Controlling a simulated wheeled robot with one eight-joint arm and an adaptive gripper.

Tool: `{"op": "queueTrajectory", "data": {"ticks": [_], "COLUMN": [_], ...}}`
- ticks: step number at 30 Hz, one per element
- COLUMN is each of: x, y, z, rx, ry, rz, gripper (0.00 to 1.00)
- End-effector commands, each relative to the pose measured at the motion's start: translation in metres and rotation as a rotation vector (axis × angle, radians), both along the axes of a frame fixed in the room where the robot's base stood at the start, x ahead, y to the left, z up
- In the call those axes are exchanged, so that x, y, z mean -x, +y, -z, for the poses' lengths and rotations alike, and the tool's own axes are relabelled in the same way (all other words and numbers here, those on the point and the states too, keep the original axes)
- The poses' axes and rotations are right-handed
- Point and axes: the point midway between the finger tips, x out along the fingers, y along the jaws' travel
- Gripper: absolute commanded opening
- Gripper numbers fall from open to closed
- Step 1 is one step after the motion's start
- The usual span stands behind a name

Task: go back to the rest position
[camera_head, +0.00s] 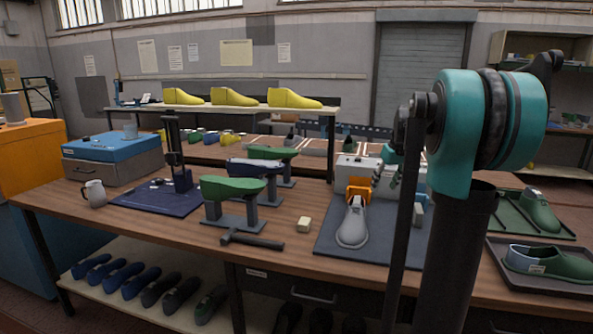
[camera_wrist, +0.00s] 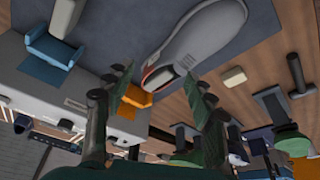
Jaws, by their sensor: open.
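My gripper (camera_wrist: 155,85) is open in the wrist view, its two dark green fingers spread apart with nothing between them. In the head view my gripper (camera_head: 385,168) is partly hidden behind my arm, above the workbench (camera_head: 285,258). The grey last (camera_head: 353,226) rests on a dark mat (camera_head: 325,245), toe toward the front, with its heel at an orange block (camera_head: 358,187) on a white-grey machine (camera_head: 350,170).
Left of the mat are a small cream block (camera_head: 304,225), a hammer (camera_head: 250,241) and stands with a green last (camera_head: 232,187) and others. A mug (camera_head: 95,193) stands at the left. Trays with green lasts (camera_head: 548,262) lie at the right. Yellow lasts (camera_head: 233,97) line a back shelf.

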Motion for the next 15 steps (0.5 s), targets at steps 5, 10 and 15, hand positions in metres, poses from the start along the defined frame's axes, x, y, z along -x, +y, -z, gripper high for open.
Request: {"op": "queueTrajectory", "data": {"ticks": [5,10,15], "x": [0.085,0.175,0.254], "y": [0.050,0.083,0.101], "z": [0.067,0.133,0.189], "rx": [0.005,0.005,0.004], "ry": [0.000,-0.007,-0.020], "rz": [0.073,0.147,0.208], "gripper": [0.55,0.55,0.55]}}
